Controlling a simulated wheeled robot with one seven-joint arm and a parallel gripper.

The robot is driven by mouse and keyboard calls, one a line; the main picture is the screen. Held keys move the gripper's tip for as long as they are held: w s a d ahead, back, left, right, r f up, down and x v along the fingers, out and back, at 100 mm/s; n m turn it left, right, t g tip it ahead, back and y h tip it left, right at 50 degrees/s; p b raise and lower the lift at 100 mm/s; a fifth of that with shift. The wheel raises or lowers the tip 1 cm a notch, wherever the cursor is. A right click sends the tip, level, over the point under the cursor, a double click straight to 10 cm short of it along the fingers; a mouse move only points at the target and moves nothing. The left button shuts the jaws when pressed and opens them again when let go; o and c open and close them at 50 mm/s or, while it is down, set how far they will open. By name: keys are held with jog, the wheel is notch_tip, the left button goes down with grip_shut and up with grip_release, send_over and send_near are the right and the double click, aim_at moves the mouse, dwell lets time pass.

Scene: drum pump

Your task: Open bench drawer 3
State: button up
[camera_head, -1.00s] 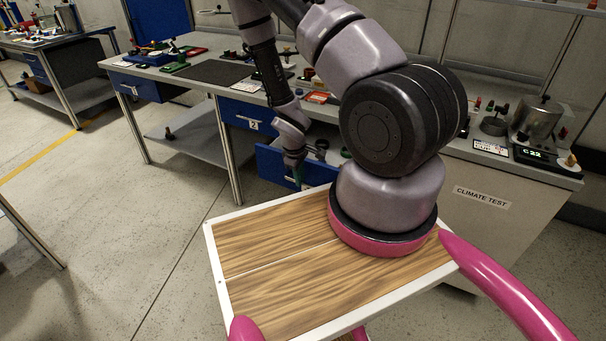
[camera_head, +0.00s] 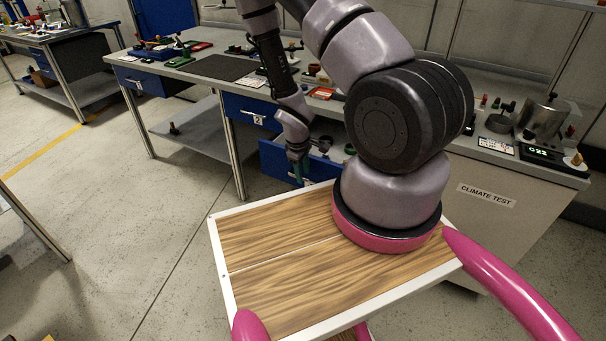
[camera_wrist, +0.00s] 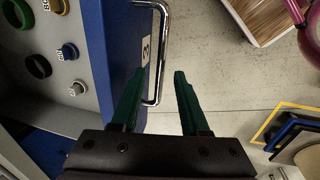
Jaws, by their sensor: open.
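Bench drawer 3 (camera_head: 275,161) is a blue drawer under the bench, standing pulled out with its inside showing. In the wrist view its blue front (camera_wrist: 117,38) carries a white label with a 3, partly covered by a finger. Its chrome bar handle (camera_wrist: 163,48) stands off the front. My gripper (camera_wrist: 160,74) is open, its green fingers on either side of the handle's near end; I cannot tell whether they touch it. In the head view my gripper (camera_head: 300,170) is at the drawer front, its fingers partly hidden.
Labelled rings and small parts (camera_wrist: 38,67) lie in the drawer. Closed drawer 2 (camera_head: 250,112) is to its left. The climate test cabinet (camera_head: 490,215) stands to the right. My wooden-topped base is close in front.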

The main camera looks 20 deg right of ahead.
notch_tip(320, 180, up, 10)
jog(key=s+a, duration=0.1)
jog(key=shift+a+f, duration=0.25)
dwell(0.4)
notch_tip(320, 180, up, 25)
jog(key=w+a+m+t+y, duration=0.1)
jog(key=a+m+t+y, duration=0.15)
jog(key=m, duration=0.45)
jog(key=s+r+m+t, duration=0.1)
jog(key=s+r+m, duration=0.1)
jog(key=s+r, duration=0.5)
jog(key=s+a+r+m+t+y, duration=0.1)
jog(key=s+r+m+t, duration=0.1)
jog(key=s+r, duration=0.5)
notch_tip(320, 180, up, 6)
jog(key=shift+f+m, duration=0.1)
jog(key=shift+m, duration=0.3)
